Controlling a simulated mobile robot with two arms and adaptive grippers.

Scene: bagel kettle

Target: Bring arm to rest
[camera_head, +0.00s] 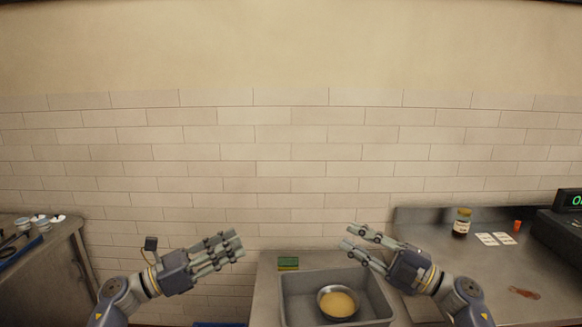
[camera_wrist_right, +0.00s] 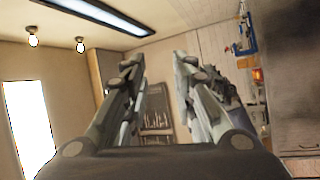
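My left gripper (camera_head: 232,247) is raised in front of the tiled wall, left of the sink, with its fingers pointing right. Its fingers lie close together from this angle, and I cannot tell how far apart they are. My right gripper (camera_head: 352,241) is above the right part of the sink, fingers pointing left. Its fingers are apart with nothing between them. The right wrist view also shows the right gripper (camera_wrist_right: 152,62) with a clear gap between its fingers. Both grippers are apart from the things below.
A grey sink (camera_head: 292,310) holds a metal bowl (camera_head: 338,302) with yellowish contents. A green and yellow sponge (camera_head: 288,264) lies behind it. The right counter (camera_head: 470,270) carries a jar (camera_head: 461,223), cards (camera_head: 495,239) and an orange cup (camera_head: 517,226). The left counter (camera_head: 45,268) holds small cups (camera_head: 40,222).

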